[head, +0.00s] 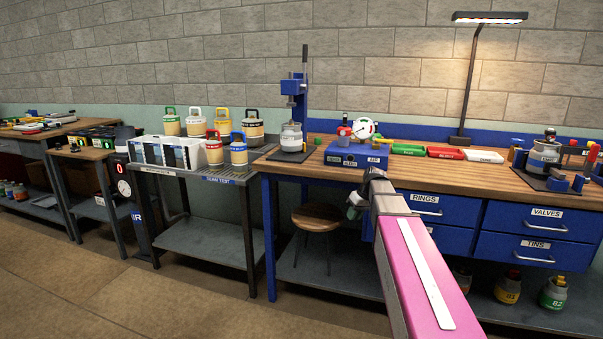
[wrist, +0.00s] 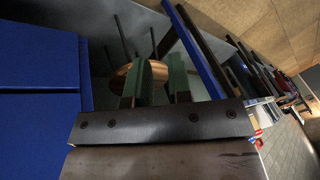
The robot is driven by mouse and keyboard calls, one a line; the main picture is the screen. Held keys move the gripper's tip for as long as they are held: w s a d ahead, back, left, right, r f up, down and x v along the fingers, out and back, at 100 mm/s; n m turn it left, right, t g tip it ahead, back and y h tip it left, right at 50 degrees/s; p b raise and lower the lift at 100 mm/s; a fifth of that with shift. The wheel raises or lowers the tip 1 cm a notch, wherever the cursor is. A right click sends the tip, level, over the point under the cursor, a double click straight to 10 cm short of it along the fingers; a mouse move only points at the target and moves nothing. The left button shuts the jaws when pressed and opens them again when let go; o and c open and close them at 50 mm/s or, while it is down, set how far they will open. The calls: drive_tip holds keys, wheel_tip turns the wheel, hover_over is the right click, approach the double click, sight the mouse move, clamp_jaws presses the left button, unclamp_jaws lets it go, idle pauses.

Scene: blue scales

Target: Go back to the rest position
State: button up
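My pink and grey arm reaches forward from the lower right in the head view. My gripper (head: 354,207) is at its far end, in front of the workbench's front edge and below its top. In the wrist view, the two green fingers of my gripper (wrist: 161,62) stand apart with a gap between them. Nothing is held there. The round wooden stool (head: 316,217) is behind and to the left of the gripper; its seat (wrist: 128,80) shows behind the fingers in the wrist view.
The workbench (head: 425,176) carries a blue box with a gauge (head: 356,153), coloured trays (head: 445,153) and a lamp (head: 470,80). Blue drawers (head: 440,208) are right of the gripper. A grey side table (head: 222,178) with canisters stands left. The floor (head: 170,300) in front is clear.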

drive_tip(key=s+a+f+m+g+h, duration=0.1)
drive_tip(key=s+f+m+h, duration=0.3)
drive_tip(key=s+f, duration=1.5)
drive_tip(key=s+m, duration=0.1)
drive_tip(key=s, duration=0.3)
drive_tip(key=shift+a, duration=0.3)
